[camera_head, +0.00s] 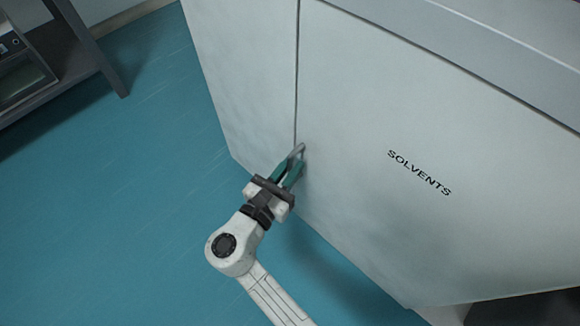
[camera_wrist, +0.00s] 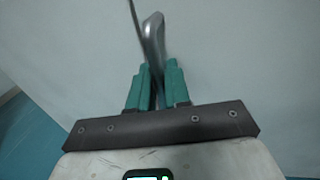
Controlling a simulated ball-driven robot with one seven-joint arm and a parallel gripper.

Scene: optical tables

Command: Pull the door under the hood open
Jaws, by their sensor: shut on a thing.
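The white door (camera_head: 400,130) carries the word SOLVENTS and fills the right part of the head view. It looks closed, with a thin vertical seam along its left edge. A grey bar handle (camera_head: 298,150) stands out near that seam, low on the door. My gripper (camera_head: 293,168) has its green fingers shut on the handle. In the wrist view the handle (camera_wrist: 154,40) runs up from between the fingertips (camera_wrist: 155,82), against the pale door (camera_wrist: 230,60). The lower part of the handle is hidden by the fingers.
A pale cabinet panel (camera_head: 240,75) lies left of the seam, and a grey ledge (camera_head: 480,45) runs above the door. The teal floor (camera_head: 120,220) is clear at left and below. A dark-legged bench (camera_head: 75,60) with equipment stands at the upper left.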

